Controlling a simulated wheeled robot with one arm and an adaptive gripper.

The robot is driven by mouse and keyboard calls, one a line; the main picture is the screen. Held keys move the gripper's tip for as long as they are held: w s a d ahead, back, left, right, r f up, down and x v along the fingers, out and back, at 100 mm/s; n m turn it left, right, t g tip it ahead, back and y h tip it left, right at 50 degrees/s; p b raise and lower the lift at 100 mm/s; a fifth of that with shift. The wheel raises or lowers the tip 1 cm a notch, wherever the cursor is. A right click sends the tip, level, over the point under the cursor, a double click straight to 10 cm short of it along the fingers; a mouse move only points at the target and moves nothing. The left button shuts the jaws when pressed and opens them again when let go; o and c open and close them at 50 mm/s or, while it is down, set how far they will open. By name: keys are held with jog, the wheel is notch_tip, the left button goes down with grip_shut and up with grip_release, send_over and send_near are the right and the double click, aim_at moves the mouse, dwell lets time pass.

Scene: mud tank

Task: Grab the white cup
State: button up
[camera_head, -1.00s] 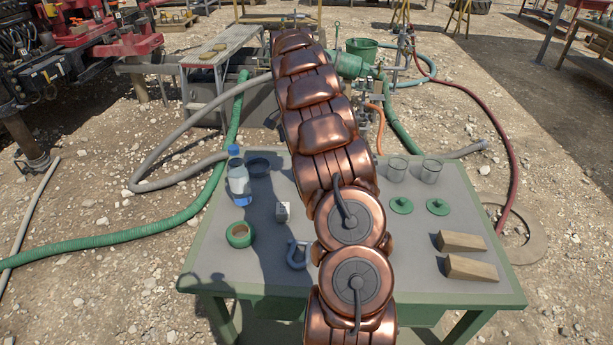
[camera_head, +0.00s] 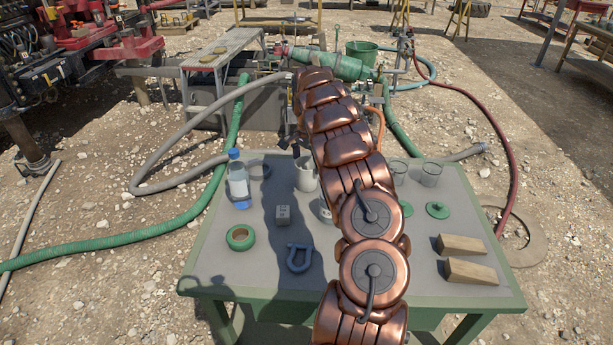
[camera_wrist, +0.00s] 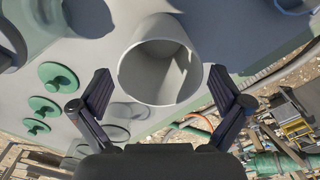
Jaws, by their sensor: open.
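The white cup (camera_head: 306,178) stands upright on the table (camera_head: 250,225), left of my arm and partly in shadow. In the wrist view the cup (camera_wrist: 160,62) shows its open mouth and inside at the top centre; it looks empty. My gripper (camera_wrist: 160,84) is open, with one dark finger on each side of the cup's near part in that picture. Gaps show between the fingers and the cup, and I cannot tell how deep the cup sits between them. In the head view the dark fingertips (camera_head: 290,147) show just above and left of the cup.
Glass cups (camera_head: 431,173), green lidded discs (camera_head: 437,210) and wooden wedges (camera_head: 470,270) are to the right. Hoses and machinery lie behind the table.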

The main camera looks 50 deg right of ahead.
jog(key=shift+a+f+p, duration=0.15)
jog(key=shift+f+p, duration=0.2)
jog(key=shift+f, duration=1.3)
jog(key=shift+c, duration=0.4)
jog(key=c, duration=1)
